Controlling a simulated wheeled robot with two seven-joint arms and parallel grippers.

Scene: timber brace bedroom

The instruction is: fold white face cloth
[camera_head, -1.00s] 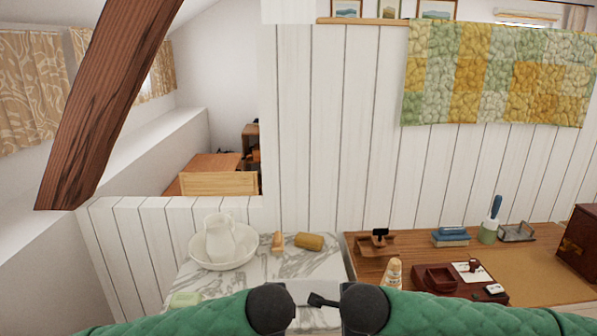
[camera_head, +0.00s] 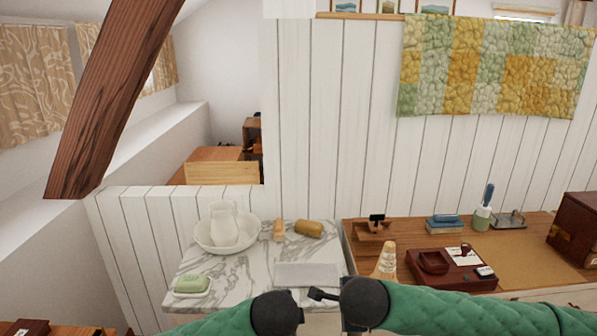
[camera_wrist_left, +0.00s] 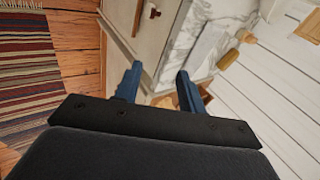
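The white face cloth (camera_head: 307,275) lies flat as a pale rectangle near the front edge of the marble top (camera_head: 254,262). It also shows as a pale strip on the marble in the left wrist view (camera_wrist_left: 207,46). My left gripper (camera_wrist_left: 159,70) is open, with two blue fingers apart and nothing between them. It is in front of the washstand, away from the cloth. In the head view the dark ends of both my arms are low, just in front of the cloth.
On the marble stand a white pitcher (camera_head: 224,222) in a basin (camera_head: 250,239), a green soap on a dish (camera_head: 192,285), a wooden brush (camera_head: 279,230) and a tan roll (camera_head: 309,228). A wooden desk (camera_head: 408,235) with several items adjoins at right.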

